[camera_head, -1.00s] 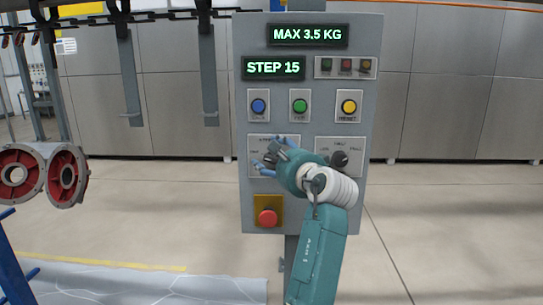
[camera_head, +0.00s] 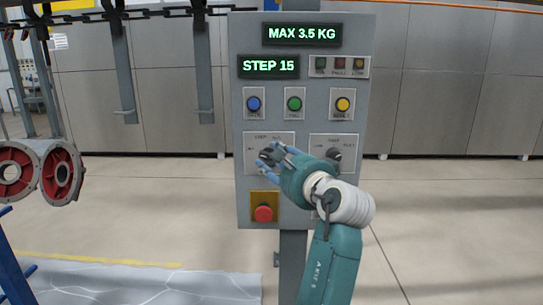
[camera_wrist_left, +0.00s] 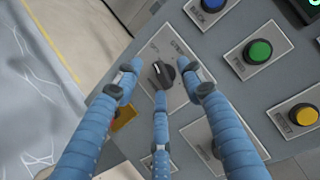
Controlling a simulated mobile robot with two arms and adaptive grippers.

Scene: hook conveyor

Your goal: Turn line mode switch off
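The line mode switch appears to be the dark rotary knob (camera_head: 266,157) on the left labelled plate of the grey control panel. In the left wrist view the knob (camera_wrist_left: 164,75) stands between my fingertips, with a pale line on its face. The labels around it are too blurred to read fully. My left gripper (camera_head: 278,154) is at this knob, partly covering it in the head view. In the left wrist view the three blue fingers of the left gripper (camera_wrist_left: 160,80) are spread around the knob, with gaps showing. My right gripper is not in view.
A second dark knob (camera_head: 333,155) sits to the right on the panel. Above are blue (camera_head: 254,104), green (camera_head: 294,104) and yellow (camera_head: 343,104) buttons. A red emergency button (camera_head: 263,213) is below. Red-rimmed parts (camera_head: 62,174) hang at the left.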

